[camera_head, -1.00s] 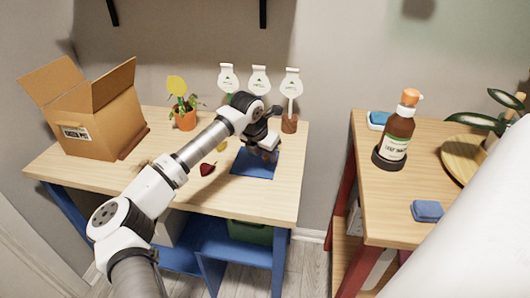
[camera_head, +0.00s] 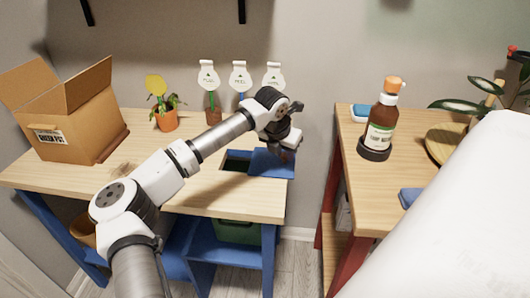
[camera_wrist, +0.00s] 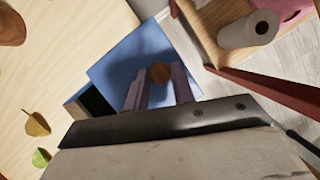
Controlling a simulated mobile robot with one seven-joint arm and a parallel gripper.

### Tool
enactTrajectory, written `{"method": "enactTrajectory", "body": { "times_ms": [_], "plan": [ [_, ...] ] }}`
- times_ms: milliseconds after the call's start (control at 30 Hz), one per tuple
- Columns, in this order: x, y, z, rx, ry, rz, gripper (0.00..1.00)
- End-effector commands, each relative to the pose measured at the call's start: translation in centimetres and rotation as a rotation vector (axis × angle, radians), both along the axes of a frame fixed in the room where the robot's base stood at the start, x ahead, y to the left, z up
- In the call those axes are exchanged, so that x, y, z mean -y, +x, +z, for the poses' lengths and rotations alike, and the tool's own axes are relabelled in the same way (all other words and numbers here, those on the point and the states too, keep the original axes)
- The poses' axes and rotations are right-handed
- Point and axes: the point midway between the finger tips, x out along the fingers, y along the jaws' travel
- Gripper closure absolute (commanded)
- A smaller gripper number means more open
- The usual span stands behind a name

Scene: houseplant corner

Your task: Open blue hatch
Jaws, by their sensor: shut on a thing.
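The blue hatch (camera_head: 268,165) is a flat panel at the right end of the wooden worktop. It sits to the right of a dark rectangular opening (camera_head: 236,161), so the opening is at least partly uncovered. In the wrist view the hatch (camera_wrist: 118,62) fills the middle, and the dark opening (camera_wrist: 94,103) shows at its lower left. My gripper (camera_head: 285,153) is over the hatch. In the wrist view its fingers (camera_wrist: 160,88) are shut on a round brown knob (camera_wrist: 159,73) on the hatch.
The worktop (camera_head: 205,195) also bears an open cardboard box (camera_head: 78,125), a potted plant (camera_head: 166,120) and white plant labels (camera_head: 239,78). Leaves (camera_wrist: 37,125) lie left of the opening. Across a floor gap, a second table holds a brown bottle (camera_head: 382,122).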

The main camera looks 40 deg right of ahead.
Motion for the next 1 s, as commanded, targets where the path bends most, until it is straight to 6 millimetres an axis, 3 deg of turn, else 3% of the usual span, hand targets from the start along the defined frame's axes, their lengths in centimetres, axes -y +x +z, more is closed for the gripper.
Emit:
{"method": "enactTrajectory", "body": {
  "times_ms": [333, 367, 500, 833, 1000],
  "plan": [
    [0.1, 0.0, 0.1, 0.002, 0.002, 0.009, 1.0],
    [0.1, 0.0, 0.1, 0.002, 0.002, 0.009, 0.71],
    [0.1, 0.0, 0.1, 0.003, 0.002, 0.008, 0.53],
    [0.0, -0.1, 0.3, 0.003, 0.001, 0.007, 0.53],
    [-0.7, -0.3, 2.3, 0.005, 0.0, 0.006, 0.53]
  ]
}}
